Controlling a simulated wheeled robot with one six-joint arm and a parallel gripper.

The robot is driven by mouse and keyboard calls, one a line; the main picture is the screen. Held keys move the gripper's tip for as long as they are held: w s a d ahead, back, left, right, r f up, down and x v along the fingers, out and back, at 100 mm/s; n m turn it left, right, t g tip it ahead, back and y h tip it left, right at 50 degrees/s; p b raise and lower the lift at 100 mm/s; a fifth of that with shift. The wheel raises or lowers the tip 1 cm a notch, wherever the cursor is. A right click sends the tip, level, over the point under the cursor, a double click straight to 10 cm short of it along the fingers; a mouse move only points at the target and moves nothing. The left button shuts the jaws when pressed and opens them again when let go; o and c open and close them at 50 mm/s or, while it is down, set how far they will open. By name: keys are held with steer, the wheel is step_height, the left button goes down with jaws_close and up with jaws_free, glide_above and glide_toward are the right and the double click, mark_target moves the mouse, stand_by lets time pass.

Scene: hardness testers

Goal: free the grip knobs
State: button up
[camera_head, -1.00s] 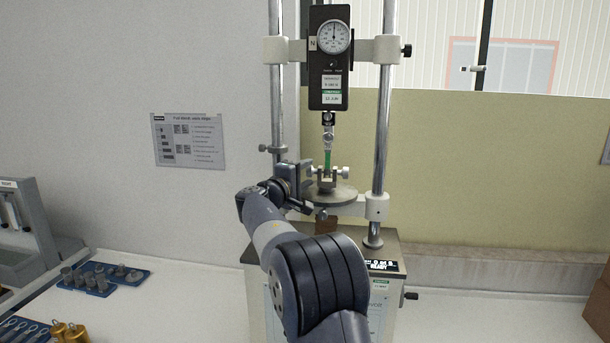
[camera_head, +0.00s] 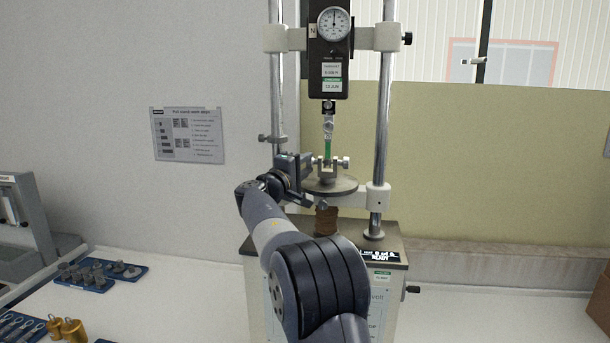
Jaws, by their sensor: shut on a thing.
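The grip knobs sit on a small grip on the round plate (camera_head: 338,187) of the test stand. The right knob (camera_head: 346,162) is pale and in plain sight. The left knob is mostly hidden by my gripper (camera_head: 307,170), which is at the grip's left side and shut on that knob. A green strip (camera_head: 328,148) hangs upright from a hook under the gauge and its lower end is in the grip.
The force gauge (camera_head: 330,60) is above, between two steel columns (camera_head: 384,110). A stand base with a display reading READY (camera_head: 380,254) is below. Blue trays of metal parts (camera_head: 101,276) and brass weights (camera_head: 68,330) lie left.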

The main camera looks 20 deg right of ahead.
steer(key=shift+f+b, duration=0.3)
steer(key=shift+b, duration=0.5)
steer(key=shift+r+h, duration=0.2)
steer(key=shift+h, duration=0.1)
steer(key=o, duration=1)
steer(key=p, duration=0.2)
steer(key=shift+r+p, duration=0.3)
steer(key=shift+p, duration=0.1)
steer(key=y+p, duration=0.1)
steer(key=p, duration=0.3)
steer(key=shift+r, duration=0.15)
